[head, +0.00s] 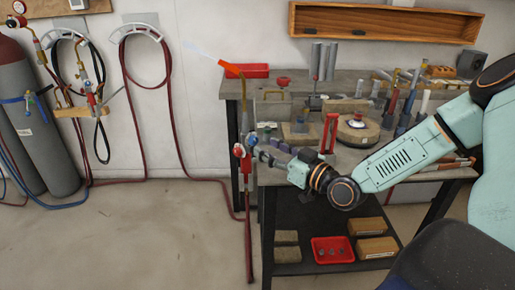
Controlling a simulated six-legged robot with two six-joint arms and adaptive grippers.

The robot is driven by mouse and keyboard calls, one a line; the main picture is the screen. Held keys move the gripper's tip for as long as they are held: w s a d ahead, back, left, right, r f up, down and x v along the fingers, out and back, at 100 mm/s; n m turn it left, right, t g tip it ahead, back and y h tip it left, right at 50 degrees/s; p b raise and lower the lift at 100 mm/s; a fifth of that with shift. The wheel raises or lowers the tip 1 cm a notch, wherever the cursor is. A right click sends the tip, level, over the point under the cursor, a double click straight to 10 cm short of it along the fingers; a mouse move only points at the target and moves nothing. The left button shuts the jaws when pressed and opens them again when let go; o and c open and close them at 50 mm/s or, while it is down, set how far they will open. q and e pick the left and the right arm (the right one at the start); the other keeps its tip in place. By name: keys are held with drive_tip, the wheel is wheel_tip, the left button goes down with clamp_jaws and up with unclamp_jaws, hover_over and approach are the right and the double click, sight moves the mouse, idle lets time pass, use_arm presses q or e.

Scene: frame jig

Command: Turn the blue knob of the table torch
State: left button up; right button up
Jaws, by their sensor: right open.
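The table torch (243,110) stands upright at the left edge of the workbench. Its orange tip (232,70) points up and left, with a faint pale streak like a flame beyond it. A red knob (239,150) sits low on its body. The small blue knob (253,139) is on the right side of the body, facing my right gripper. My right gripper (262,150) comes in from the right, open, with its fingertips close to the blue knob. I cannot tell whether they touch it or are around it. My left gripper is not in view.
The workbench (340,88) holds a red tray (246,71), a red clamp stand (330,132), a round block (358,129) and several tools. A lower shelf carries a red bin (333,250) and boxes. Gas cylinders (45,125) stand at the left. The floor left of the bench is mostly clear.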

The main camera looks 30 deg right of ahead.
sight(255, 141)
drive_tip(key=b+x, duration=0.1)
drive_tip(key=x, duration=0.1)
drive_tip(key=shift+w+a+f+b, duration=0.1)
drive_tip(key=shift+w+b, duration=0.2)
drive_tip(key=shift+b+x, duration=0.5)
drive_tip(key=shift+x, duration=0.65)
clamp_jaws()
